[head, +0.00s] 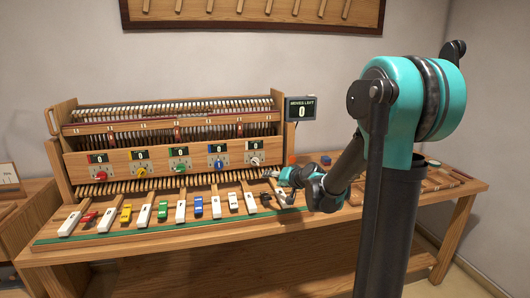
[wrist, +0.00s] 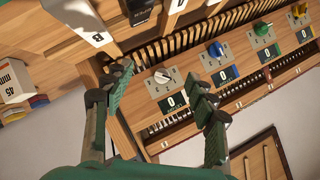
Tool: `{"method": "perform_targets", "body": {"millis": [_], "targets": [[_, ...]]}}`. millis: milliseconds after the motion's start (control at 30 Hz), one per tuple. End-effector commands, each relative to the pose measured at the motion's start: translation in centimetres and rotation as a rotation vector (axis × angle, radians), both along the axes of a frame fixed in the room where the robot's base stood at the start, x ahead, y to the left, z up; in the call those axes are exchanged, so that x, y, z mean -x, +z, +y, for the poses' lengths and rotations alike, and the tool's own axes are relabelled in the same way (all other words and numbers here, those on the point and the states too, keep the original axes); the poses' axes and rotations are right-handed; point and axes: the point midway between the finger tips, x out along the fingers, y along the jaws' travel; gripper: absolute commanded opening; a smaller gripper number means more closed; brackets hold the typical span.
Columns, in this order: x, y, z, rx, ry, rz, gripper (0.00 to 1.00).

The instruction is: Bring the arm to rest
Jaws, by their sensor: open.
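My gripper (head: 279,184) is at the right end of the key row in the head view, low over the bench beside the last keys. In the wrist view its two green-padded fingers (wrist: 162,90) are spread apart with nothing between them. My arm is bent and reaches left from its teal shoulder. The wooden piano-like instrument (head: 140,158) stands left of my gripper. A white knob (wrist: 162,75) on its panel shows between the fingers in the wrist view. Whether a fingertip touches a key cannot be told.
White keys (head: 142,217) with several coloured blocks line the bench front. A small display (head: 301,108) reads "MOVES LEFT 0". A box marked 45 mm (wrist: 14,82) is at the wrist view's left. A wooden tray (head: 440,180) lies at the right. The air above the bench's right part is partly clear.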

Motion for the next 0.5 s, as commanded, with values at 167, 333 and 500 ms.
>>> {"method": "perform_targets", "body": {"millis": [167, 333, 500], "targets": [[9.3, -3.6, -2.9, 0.189, 0.049, 0.130, 0.57], [18.2, -7.7, -6.7, 0.369, 0.064, 0.272, 0.57], [26.4, -11.5, -10.8, 0.530, 0.051, 0.416, 0.57]]}}
